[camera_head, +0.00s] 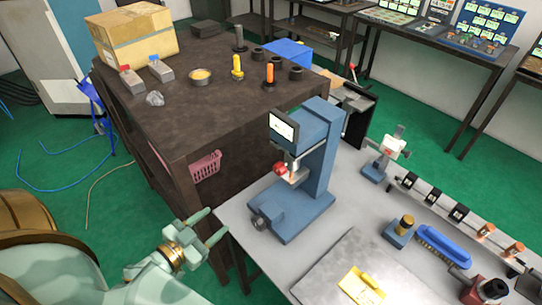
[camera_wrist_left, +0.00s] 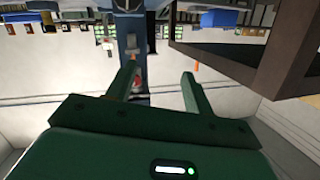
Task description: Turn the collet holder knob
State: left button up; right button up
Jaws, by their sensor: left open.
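A blue bench device (camera_head: 316,165) stands on the grey table at its left corner. It has a dial screen, a red round part (camera_head: 280,168) and a dark round knob (camera_head: 259,222) low at its left front. I cannot tell for certain which part is the collet holder knob. My left gripper (camera_head: 216,222) is open and empty, left of the dark knob and apart from it, by the table's corner. Its two open fingers show in the left wrist view (camera_wrist_left: 158,76), with nothing between them.
A dark brown table (camera_head: 215,117) with a cardboard box (camera_head: 136,38) and several small parts stands behind the left gripper. On the grey table (camera_head: 235,212) are a yellow pad (camera_head: 361,286), a blue brush (camera_head: 443,246) and a brass-topped block (camera_head: 400,231). Green floor lies left.

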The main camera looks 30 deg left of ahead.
pick_arm(q)
jog(key=w+d+r+t+h, duration=0.2)
jog(key=d+r+h, duration=0.15)
jog(key=r, duration=0.45)
jog(key=p, duration=0.1)
send_near(276, 172)
jog(key=shift+g, duration=0.3)
jog(key=x, duration=0.6)
jog(key=r+x, duration=0.1)
jog(key=x, duration=0.2)
jog(key=shift+w+d, duration=0.15)
jog(key=shift+w, duration=0.15)
jog(key=c, duration=1)
